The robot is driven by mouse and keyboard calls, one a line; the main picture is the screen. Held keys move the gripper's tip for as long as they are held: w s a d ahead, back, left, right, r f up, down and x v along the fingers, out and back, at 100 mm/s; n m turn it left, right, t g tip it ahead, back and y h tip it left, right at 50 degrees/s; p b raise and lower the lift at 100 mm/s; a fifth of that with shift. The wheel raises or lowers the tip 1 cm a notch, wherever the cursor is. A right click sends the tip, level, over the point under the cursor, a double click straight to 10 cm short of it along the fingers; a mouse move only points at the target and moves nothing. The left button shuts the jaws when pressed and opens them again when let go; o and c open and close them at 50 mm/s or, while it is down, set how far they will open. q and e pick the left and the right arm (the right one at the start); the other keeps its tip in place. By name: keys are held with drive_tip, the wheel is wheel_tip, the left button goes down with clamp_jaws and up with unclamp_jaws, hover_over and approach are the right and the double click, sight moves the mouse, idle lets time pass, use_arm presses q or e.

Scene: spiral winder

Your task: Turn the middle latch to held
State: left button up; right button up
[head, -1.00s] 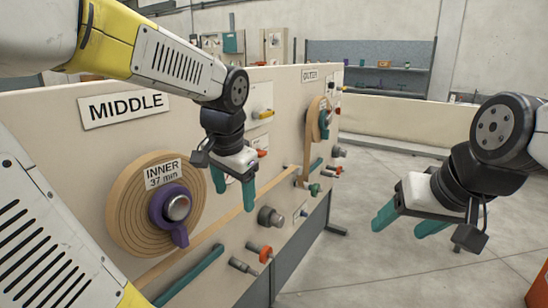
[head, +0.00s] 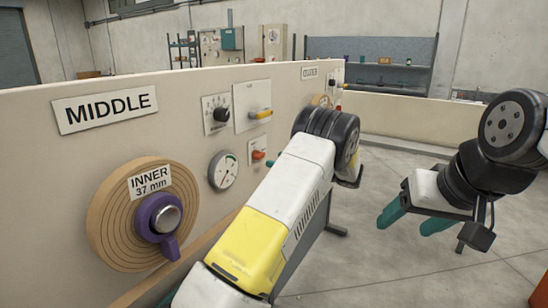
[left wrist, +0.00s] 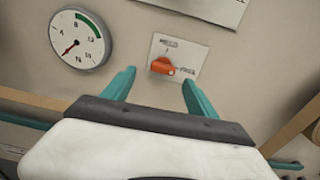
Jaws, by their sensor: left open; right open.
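The latch, a small orange handle (left wrist: 161,66) on a white plate, is on the panel in the left wrist view. A label is above it and another to its right; the print is too blurred to read surely. The handle lies roughly sideways, its pale end toward the right label. It also shows small in the head view (head: 258,155). My left gripper (left wrist: 160,92) is open, its teal fingers either side of the handle in the picture; contact is not evident. My right gripper (head: 408,222) is open and empty, away from the panel.
A round gauge (head: 223,170) is left of the latch. A black dial (head: 216,114) and a yellow handle (head: 260,114) are above. A wound wooden disc (head: 112,222) with a purple knob (head: 158,222) is at left, below the MIDDLE sign (head: 105,107). Open floor lies right.

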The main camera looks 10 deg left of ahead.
sight(262, 156)
use_arm(q)
drive_tip(key=x, duration=0.7)
drive_tip(key=shift+w, duration=0.4)
drive_tip(key=c, duration=1.4)
drive_tip(key=shift+o, duration=0.2)
